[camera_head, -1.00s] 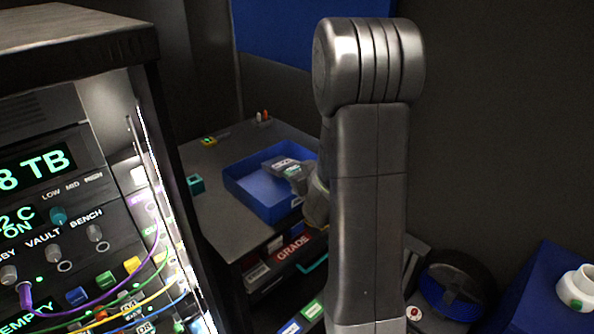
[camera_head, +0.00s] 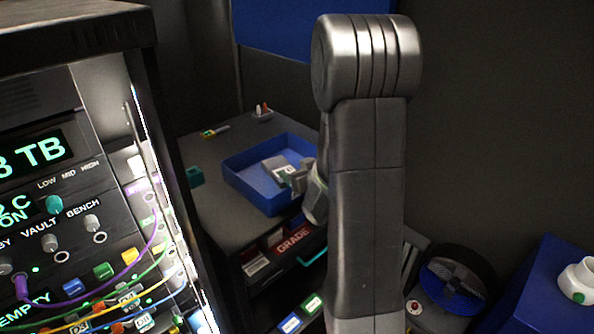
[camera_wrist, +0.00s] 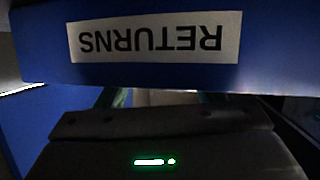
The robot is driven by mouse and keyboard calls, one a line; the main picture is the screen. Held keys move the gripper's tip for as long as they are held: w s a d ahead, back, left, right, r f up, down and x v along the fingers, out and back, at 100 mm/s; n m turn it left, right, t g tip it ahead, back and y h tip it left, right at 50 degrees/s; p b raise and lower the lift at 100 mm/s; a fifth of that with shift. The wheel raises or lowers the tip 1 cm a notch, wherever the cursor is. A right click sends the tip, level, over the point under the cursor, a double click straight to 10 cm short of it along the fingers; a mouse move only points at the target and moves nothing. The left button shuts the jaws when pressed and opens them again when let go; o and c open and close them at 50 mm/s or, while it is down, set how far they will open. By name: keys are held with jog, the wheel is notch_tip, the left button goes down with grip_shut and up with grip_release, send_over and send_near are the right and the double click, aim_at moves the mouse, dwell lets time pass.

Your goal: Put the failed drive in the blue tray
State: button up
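The drive (camera_head: 276,164), a flat pale-topped block, is in the blue tray (camera_head: 237,183) in the head view. It looks low and nearly flat, but I cannot tell whether its underside touches the tray floor. My gripper (camera_head: 297,178) is at its right end, over the tray's right part. In the wrist view, the tray's blue wall with an upside-down RETURNS label (camera_wrist: 158,38) fills the upper part. Below it my gripper (camera_wrist: 162,98) shows dimly, its fingers on either side of a pale patch. Whether they press on the drive is unclear.
The tray stands on a dark cabinet (camera_head: 215,218) with a GRADE label. A teal block (camera_head: 195,177) lies left of the tray. The rack (camera_head: 60,215) with cables is close at left.

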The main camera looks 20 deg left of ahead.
jog(key=b+v, duration=0.1)
jog(key=v, duration=1.3)
jog(key=shift+a, duration=0.2)
jog(key=p+x, duration=0.1)
jog(key=x, duration=1.2)
jog(key=shift+w+a+f, duration=0.2)
jog(key=shift+w+a, duration=0.05)
jog(key=shift+r, duration=0.25)
